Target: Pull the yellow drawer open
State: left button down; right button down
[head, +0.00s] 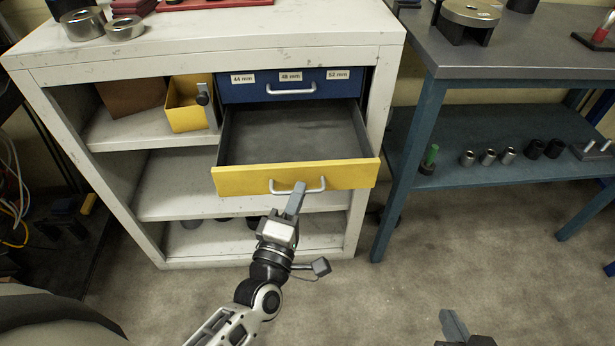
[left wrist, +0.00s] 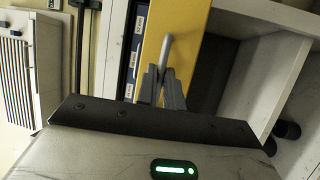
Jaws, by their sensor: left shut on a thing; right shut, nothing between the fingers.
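The yellow drawer (head: 235,180) stands pulled out of the white cabinet, and its grey inside looks empty. Its pale bar handle (head: 317,187) is on the yellow front. My left gripper (head: 299,190) is shut on the handle. In the left wrist view the yellow front (left wrist: 188,22) is close, and the fingers (left wrist: 162,80) close around the handle (left wrist: 166,48). My right gripper (head: 452,322) is at the bottom edge of the head view, over the floor, apart from the drawer; it is shut and empty.
A blue drawer (head: 260,90) with size labels sits shut above the yellow one. A yellow bin (head: 188,118) stands on the shelf to the left. A blue bench (head: 405,170) with several sockets on its lower shelf stands to the right. The floor (head: 360,290) in front is clear.

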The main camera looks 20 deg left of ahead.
pick_arm(q)
jog(key=shift+s+d, duration=0.1)
jog(key=shift+s, duration=0.1)
pick_arm(e)
jog(key=shift+d, duration=0.1)
pick_arm(q)
jog(key=c, duration=1.5)
grip_release()
jog(key=shift+c, duration=0.2)
pick_arm(e)
jog(key=shift+s, duration=0.1)
